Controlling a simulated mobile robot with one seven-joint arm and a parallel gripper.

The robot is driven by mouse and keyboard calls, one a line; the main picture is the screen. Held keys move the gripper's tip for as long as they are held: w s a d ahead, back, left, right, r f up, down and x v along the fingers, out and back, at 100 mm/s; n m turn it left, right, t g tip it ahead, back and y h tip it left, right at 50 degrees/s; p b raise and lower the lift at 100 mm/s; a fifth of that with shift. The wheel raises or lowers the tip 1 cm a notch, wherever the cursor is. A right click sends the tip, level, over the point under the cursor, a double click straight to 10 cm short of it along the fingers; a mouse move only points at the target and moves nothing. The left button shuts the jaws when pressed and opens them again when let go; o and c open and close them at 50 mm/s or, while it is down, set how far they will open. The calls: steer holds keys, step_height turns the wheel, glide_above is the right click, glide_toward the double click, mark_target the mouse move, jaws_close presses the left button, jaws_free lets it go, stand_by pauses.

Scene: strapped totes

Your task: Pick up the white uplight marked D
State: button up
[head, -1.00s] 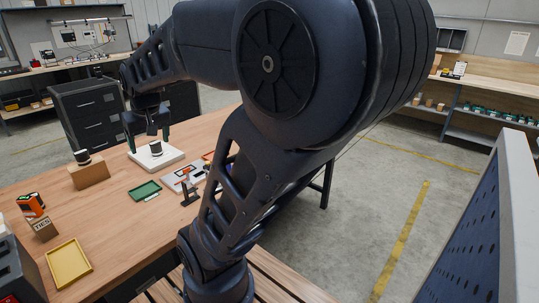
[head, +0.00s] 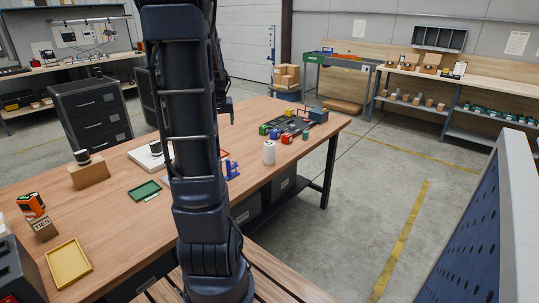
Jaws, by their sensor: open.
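A small black-and-white cylindrical thing (head: 82,157) stands on a cardboard box at the left of the wooden table. A similar one (head: 156,149) stands on a white board, partly hidden behind my arm. A plain white cylinder (head: 269,152) stands upright near the table's right front edge. I cannot read a letter D on any of them, so I cannot tell which is the uplight marked D. My gripper (head: 226,108) is open, mostly hidden behind my arm, above the back of the table. It appears apart from all three.
A green tray (head: 145,190) and a yellow tray (head: 69,263) lie on the table. Several coloured blocks and a dark mat (head: 291,127) are at the right back, with a blue piece (head: 230,169) nearer.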

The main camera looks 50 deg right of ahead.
steer(key=s+d+f+m, duration=0.1)
steer(key=s+d+f, duration=0.15)
steer(key=d, duration=0.35)
steer(key=s+d+f+m, duration=0.1)
steer(key=d+f, duration=0.2)
steer(key=d, duration=0.3)
steer(key=m, duration=0.1)
glide_above(269, 144)
steer(key=s+a, duration=0.1)
steer(key=a, duration=0.1)
step_height(269, 144, down, 5)
steer(key=shift+g+h, duration=0.4)
steer(key=shift+x, duration=2.7)
steer(key=shift+s+a+x, duration=0.1)
steer(key=shift+s+x, duration=0.05)
steer(key=shift+x, duration=0.7)
steer(key=shift+s+a+x, duration=0.1)
steer(key=shift+s+x, duration=0.05)
steer(key=shift+x, duration=0.75)
steer(key=shift+s+a+x, duration=0.1)
steer(key=shift+s+x, duration=0.05)
steer(key=shift+x, duration=0.7)
steer(key=shift+d+f, duration=0.1)
steer(key=shift+f, duration=0.1)
steer(key=c, duration=1.5)
steer(key=shift+r, duration=0.1)
